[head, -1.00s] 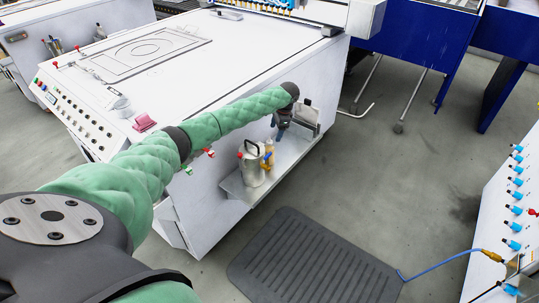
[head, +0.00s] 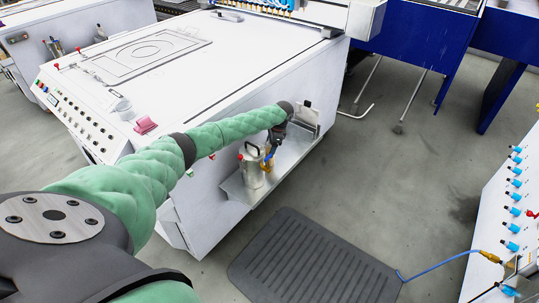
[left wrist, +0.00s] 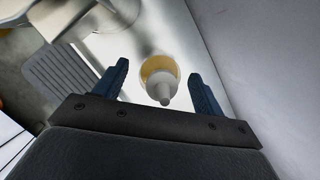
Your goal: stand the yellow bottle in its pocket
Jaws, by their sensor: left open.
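The yellow bottle (left wrist: 158,70) has a pale nozzle cap that points up towards the left wrist camera. It stands on the metal shelf (head: 294,158) on the side of the white machine. My left gripper (left wrist: 158,77) is open, with one dark blue finger on each side of the bottle in the left wrist view. In the head view my left gripper (head: 269,153) is low over the shelf and hides most of the bottle. I cannot make out the bottle's pocket. My right gripper is not in view.
A metal can (head: 250,170) with a black handle stands on the shelf just left of the gripper. A small upright bracket (head: 307,112) is at the shelf's far end. The machine's side wall (head: 200,205) rises behind the shelf. A ribbed black mat (head: 312,262) lies on the floor.

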